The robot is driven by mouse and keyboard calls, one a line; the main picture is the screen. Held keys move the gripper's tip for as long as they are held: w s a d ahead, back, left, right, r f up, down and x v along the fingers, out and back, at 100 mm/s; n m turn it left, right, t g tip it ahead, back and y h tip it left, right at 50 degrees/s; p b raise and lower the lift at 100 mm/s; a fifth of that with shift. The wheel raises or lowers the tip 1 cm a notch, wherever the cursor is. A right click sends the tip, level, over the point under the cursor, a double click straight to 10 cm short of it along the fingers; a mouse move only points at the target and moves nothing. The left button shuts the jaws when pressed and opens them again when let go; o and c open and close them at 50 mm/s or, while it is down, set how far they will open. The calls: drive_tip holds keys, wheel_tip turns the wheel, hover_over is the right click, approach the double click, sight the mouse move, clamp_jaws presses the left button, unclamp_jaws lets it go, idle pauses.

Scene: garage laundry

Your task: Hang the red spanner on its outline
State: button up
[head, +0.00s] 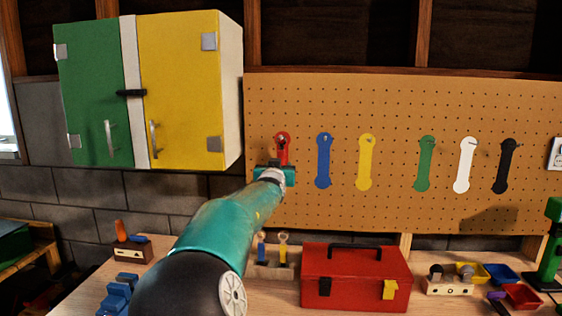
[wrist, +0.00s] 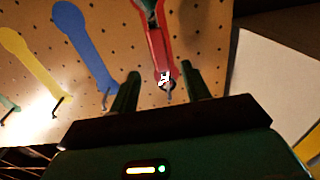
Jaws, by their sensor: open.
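The red spanner (head: 281,148) is at the left end of the pegboard, upright over its red outline, and my gripper hides its lower part. In the wrist view the red spanner (wrist: 157,48) lies along the red outline (wrist: 170,22), with its ring end at a metal peg (wrist: 169,92). The ring looks to be around the peg, but glare there hides the exact contact. My gripper (head: 276,168) is close in front of the board. In the wrist view my gripper (wrist: 158,76) is open, one finger on each side of the ring end, with gaps showing.
Blue (head: 324,162), yellow (head: 366,162), green, white and black outlines line the pegboard (head: 395,110) to the right. A green and yellow cabinet (head: 180,90) stands out at left. Below, the bench holds a red toolbox (head: 355,280) and a tool rack (head: 270,270).

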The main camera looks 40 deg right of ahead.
drive_tip(key=shift+x, duration=4.3)
clamp_jaws()
unclamp_jaws()
